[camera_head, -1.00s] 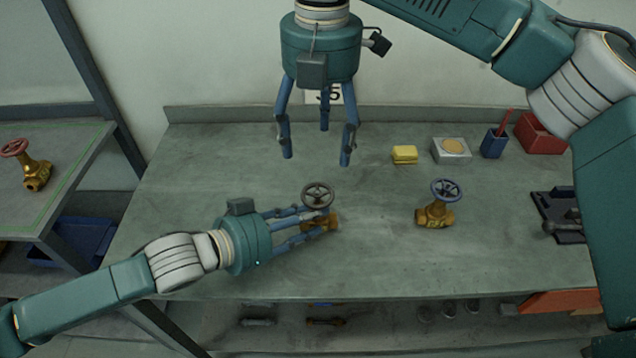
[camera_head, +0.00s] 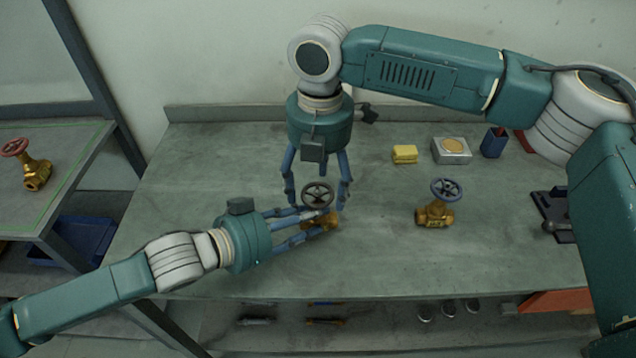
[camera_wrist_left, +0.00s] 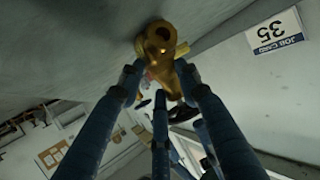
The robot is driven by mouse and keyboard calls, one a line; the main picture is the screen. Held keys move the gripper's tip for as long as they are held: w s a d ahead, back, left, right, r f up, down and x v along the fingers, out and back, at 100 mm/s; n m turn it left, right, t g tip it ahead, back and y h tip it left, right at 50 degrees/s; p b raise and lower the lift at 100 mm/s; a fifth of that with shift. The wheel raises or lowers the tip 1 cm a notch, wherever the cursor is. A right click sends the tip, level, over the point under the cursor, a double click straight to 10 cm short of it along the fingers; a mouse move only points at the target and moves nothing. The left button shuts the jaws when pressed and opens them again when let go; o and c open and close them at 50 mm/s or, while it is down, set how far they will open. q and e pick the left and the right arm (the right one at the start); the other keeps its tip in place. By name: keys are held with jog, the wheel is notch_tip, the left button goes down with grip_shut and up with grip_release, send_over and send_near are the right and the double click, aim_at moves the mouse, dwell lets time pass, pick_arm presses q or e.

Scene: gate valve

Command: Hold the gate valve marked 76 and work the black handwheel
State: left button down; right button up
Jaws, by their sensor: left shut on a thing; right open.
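The brass gate valve (camera_head: 326,223) with the black handwheel (camera_head: 317,194) stands on the bench; no number is readable on it. My left gripper (camera_head: 308,223) comes in from the left and is shut on the valve's body, which also shows between its fingers in the left wrist view (camera_wrist_left: 160,50). My right gripper (camera_head: 317,195) points down from above with its fingers open around the black handwheel. The fingers are spread wide of the rim, and I cannot tell whether any touches it.
A brass valve with a blue handwheel (camera_head: 436,208) stands to the right. A red-wheeled valve (camera_head: 31,166) is on the left side table (camera_head: 75,150). A yellow block (camera_head: 404,154), a grey box (camera_head: 451,150) and a blue cup (camera_head: 494,142) stand at the back. The bench front is clear.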

pick_arm(q)
jog(key=shift+s+f, duration=0.1)
jog(key=shift+f, duration=0.1)
pick_arm(e)
jog(key=c, duration=1.1)
jog(key=shift+c, duration=0.2)
jog(key=shift+m, duration=0.3)
jog(key=shift+d+m, duration=0.1)
jog(key=shift+m, duration=2.4)
jog(key=o, duration=1.1)
jog(key=shift+o, duration=0.2)
